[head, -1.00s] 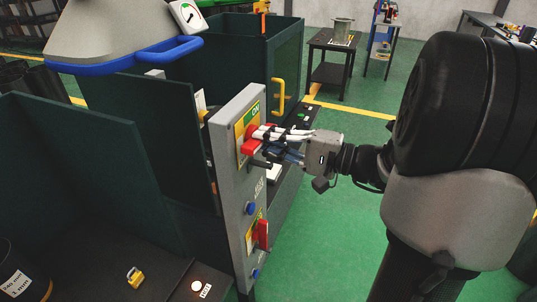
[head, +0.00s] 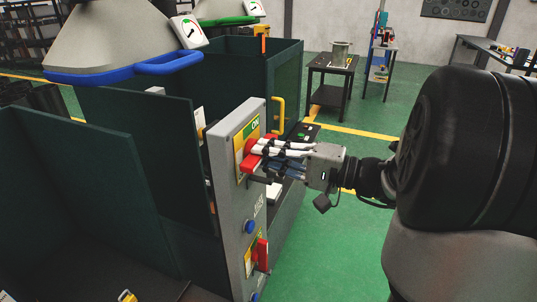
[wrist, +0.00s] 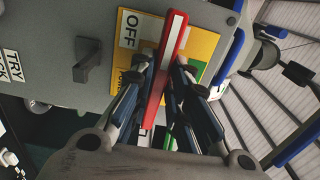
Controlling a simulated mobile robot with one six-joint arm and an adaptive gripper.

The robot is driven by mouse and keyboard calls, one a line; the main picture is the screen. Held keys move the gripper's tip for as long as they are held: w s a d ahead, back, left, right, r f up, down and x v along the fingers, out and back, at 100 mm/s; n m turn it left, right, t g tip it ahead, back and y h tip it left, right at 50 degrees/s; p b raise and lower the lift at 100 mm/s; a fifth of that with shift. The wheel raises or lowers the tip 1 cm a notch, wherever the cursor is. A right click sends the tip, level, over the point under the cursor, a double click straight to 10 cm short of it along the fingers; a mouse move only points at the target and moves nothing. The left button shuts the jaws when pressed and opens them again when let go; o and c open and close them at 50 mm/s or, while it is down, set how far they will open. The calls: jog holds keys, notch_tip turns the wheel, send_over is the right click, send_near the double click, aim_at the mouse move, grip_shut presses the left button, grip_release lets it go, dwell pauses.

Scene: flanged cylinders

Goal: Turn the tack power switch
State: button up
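The upper red switch handle (head: 246,162) sits on a yellow plate marked ON at its top, on the tall grey panel (head: 232,190). In the wrist view the red handle (wrist: 172,45) is a long bar with a white stripe, slanting across the yellow plate (wrist: 205,48), with an OFF label (wrist: 129,30) to its left. My gripper (wrist: 164,65) has one finger on each side of the bar, close against it, and looks shut on it. In the head view my gripper (head: 262,152) reaches the handle from the right. The fingers hide part of the handle.
A second red switch handle (head: 262,254) and a blue button (head: 249,227) are lower on the panel. A grey lever (wrist: 88,62) sticks out beside the plate. Dark green partitions (head: 80,190) stand to the left. Green floor (head: 340,250) is open to the right.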

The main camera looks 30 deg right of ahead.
jog(key=o, duration=0.3)
jog(key=shift+o, duration=0.2)
jog(key=v, duration=1.2)
